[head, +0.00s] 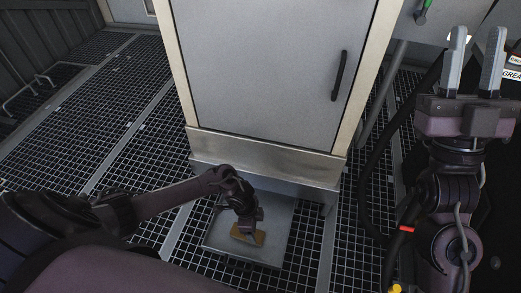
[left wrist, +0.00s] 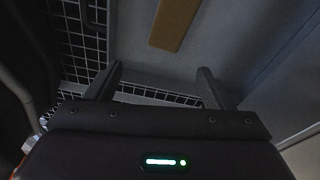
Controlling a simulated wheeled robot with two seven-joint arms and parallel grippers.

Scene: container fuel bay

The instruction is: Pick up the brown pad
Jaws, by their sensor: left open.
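The brown pad (head: 256,238) lies on a grey metal plate (head: 277,226) on the floor, at the foot of the cabinet. My left gripper (head: 246,229) points down over the pad and hides part of it. In the left wrist view the pad (left wrist: 176,22) shows at the top, beyond the fingertips. The left gripper (left wrist: 160,69) is open there, with nothing between its fingers. My right gripper (head: 476,50) is raised at the right, open and empty, far from the pad.
A grey cabinet (head: 265,65) with a black handle (head: 340,75) stands behind the plate, its base (head: 262,160) overhanging the plate's back. Grated floor (head: 120,75) lies open at the left. A dark hose (head: 371,190) runs down at the right.

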